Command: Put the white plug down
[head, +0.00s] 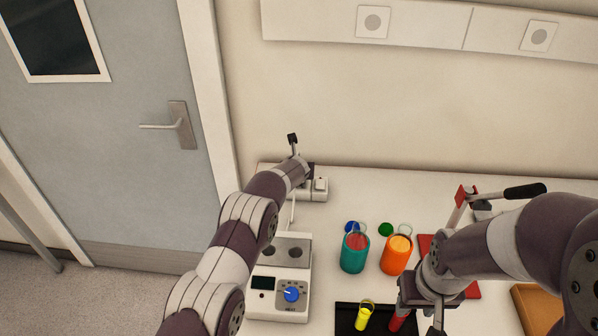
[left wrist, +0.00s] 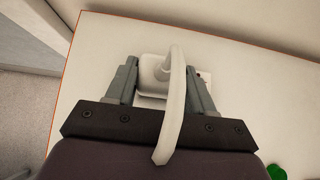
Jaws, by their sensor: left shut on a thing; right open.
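The white plug (left wrist: 152,72) sits between the fingers of my left gripper (left wrist: 160,82) in the left wrist view, its white cable looping over the gripper. In the head view, my left wrist hides most of the gripper and the plug. A white socket strip (head: 320,188) with a switch lies beside it near the table's back left edge. Part of the strip shows under the plug in the left wrist view; I cannot tell whether the plug touches it. My right gripper (head: 424,318) is open near the front of the table, partly out of frame.
A white device (head: 262,302) with a blue knob stands at the front left of the table. A teal cup (head: 354,258) and an orange cup (head: 396,262) stand mid-table. A dark tray (head: 345,322) holds yellow and red tubes. A black-handled press (head: 463,205) stands at right.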

